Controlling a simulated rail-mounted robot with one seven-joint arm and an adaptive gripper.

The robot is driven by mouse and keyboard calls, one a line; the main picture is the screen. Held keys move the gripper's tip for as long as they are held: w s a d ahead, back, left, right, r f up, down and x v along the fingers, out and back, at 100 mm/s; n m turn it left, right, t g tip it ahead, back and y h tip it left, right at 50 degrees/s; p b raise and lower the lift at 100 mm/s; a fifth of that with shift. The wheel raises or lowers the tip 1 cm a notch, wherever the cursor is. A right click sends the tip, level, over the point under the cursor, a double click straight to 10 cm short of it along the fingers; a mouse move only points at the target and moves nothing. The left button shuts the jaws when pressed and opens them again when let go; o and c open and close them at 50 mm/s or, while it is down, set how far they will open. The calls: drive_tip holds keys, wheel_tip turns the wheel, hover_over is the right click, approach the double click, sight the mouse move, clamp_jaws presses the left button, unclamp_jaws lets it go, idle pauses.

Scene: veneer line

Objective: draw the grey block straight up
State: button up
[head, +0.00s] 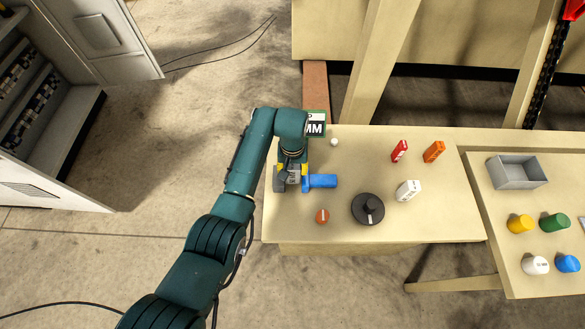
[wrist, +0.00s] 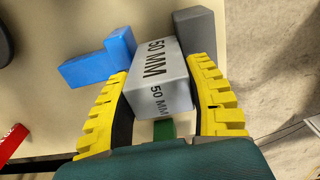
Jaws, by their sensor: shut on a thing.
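A light grey block marked "50 MM" (wrist: 160,82) is between the two yellow fingers of my gripper (wrist: 163,88) in the wrist view. The fingers are shut on its sides. In the head view my gripper (head: 292,172) is over the table's left end, and the grey block (head: 293,180) shows only in part beneath it. A blue piece (wrist: 100,60) is on one side of the block and a dark grey piece (wrist: 194,32) on the other. In the head view the blue piece (head: 322,181) points right. I cannot tell whether the block touches either piece or the table.
On the table (head: 440,215) are a black knob (head: 368,209), an orange disc (head: 322,216), a white block (head: 408,190), a red block (head: 399,151), an orange block (head: 434,151) and a small white ball (head: 334,142). A grey tray (head: 517,171) and several coloured cylinders are farther right.

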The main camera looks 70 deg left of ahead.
drive_tip(key=shift+r+p, duration=4.3)
drive_tip(key=shift+r, duration=0.45)
